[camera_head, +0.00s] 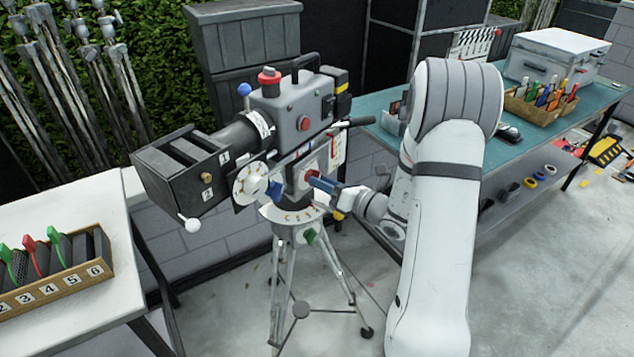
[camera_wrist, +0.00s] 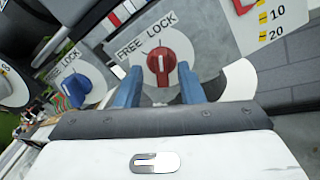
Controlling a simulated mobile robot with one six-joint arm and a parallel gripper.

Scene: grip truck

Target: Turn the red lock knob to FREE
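The red lock knob (camera_wrist: 161,66) is on a grey plate in the wrist view, under a FREE LOCK label, with FREE on the left and LOCK on the right. Its grip bar stands roughly upright in the picture; I cannot tell exactly which word it points to. My gripper (camera_wrist: 160,67) is open, its blue fingers on either side of the knob with visible gaps. In the head view my gripper (camera_head: 318,181) reaches the side of the camera head on the tripod, where a little of the red knob (camera_head: 311,174) shows; contact cannot be told.
A blue knob (camera_wrist: 75,89) with its own FREE LOCK label is left of the red one. The film camera (camera_head: 295,115) stands on a tripod (camera_head: 283,275). A white table (camera_head: 60,215) is at left, a teal workbench (camera_head: 480,130) at right.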

